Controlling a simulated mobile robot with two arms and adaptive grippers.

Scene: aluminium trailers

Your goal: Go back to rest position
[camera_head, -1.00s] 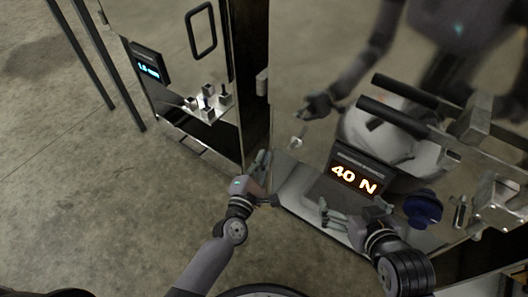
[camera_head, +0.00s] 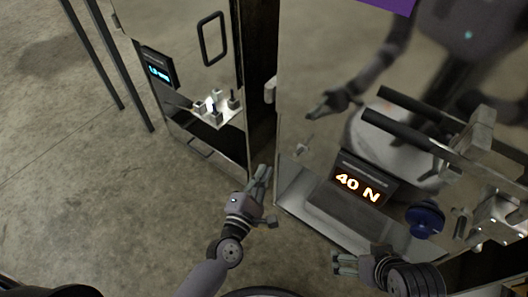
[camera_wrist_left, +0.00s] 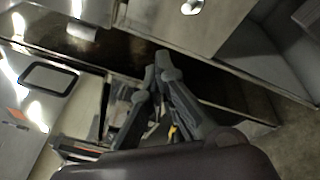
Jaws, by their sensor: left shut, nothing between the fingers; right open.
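My left gripper (camera_head: 262,183) is in the lower middle of the head view, in front of the gap between two metal trailers. It is shut and empty, with its fingers pointing up and away. In the left wrist view its fingers (camera_wrist_left: 158,62) come together at the tips with nothing between them. My right gripper (camera_head: 338,263) is at the lower right of the head view, below the "40 N" display. It is open and its fingers point left. It holds nothing that I can see.
A display reading "40 N" (camera_head: 357,187), a blue knob (camera_head: 425,220) and black bars (camera_head: 412,128) are on the right trailer. The left trailer has a blue-lit display (camera_head: 158,70), a black handle (camera_head: 213,38) and a small shelf of metal pieces (camera_head: 217,115). Concrete floor (camera_head: 80,190) is clear at left.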

